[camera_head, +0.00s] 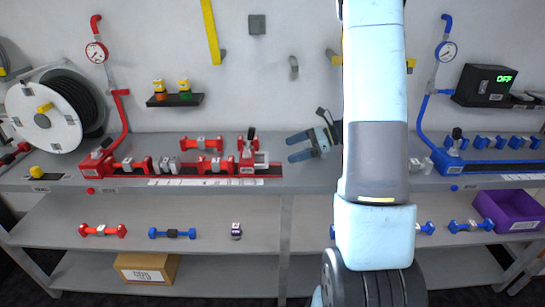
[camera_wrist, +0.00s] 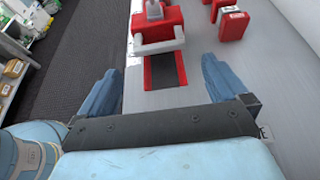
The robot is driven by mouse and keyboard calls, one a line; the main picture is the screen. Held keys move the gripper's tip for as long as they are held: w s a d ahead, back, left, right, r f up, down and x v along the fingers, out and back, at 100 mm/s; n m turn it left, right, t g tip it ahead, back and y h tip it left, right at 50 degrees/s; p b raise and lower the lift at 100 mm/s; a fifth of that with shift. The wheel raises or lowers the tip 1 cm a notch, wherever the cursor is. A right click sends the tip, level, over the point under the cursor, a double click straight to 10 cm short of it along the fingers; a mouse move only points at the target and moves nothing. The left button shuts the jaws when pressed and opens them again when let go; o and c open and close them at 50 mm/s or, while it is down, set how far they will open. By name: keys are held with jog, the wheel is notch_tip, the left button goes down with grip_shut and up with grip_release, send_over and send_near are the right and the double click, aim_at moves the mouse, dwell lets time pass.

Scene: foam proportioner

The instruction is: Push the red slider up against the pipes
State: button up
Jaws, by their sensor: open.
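The red slider (camera_head: 246,148), with a dark knob on top, sits near the right end of the red base rail (camera_head: 272,171). In the wrist view the slider (camera_wrist: 159,20) is ahead, with a pale U-shaped bracket on its near side and the dark slot of the rail running toward me. Red and grey pipe pieces (camera_head: 214,165) lie left of the slider on the rail. My gripper (camera_head: 291,147) is open and empty, just right of the slider and apart from it. In the wrist view my gripper's fingers (camera_wrist: 160,88) stand either side of the rail's near end.
Another red pipe piece (camera_wrist: 231,25) lies behind the rail. A red riser with a gauge (camera_head: 97,52) and a hose reel (camera_head: 44,113) stand left. A blue station (camera_head: 452,157) stands right, beyond my arm. Bare bench (camera_head: 312,180) lies around my gripper.

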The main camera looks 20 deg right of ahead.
aim_at(267, 157)
jog(key=x, duration=0.7)
jog(key=shift+w+a+f, duration=0.1)
jog(key=shift+a+f, duration=0.05)
jog(key=shift+a, duration=0.1)
jog(key=shift+c, duration=0.2)
jog(key=c, duration=1.2)
jog(key=shift+o, duration=0.2)
jog(key=shift+w, duration=0.15)
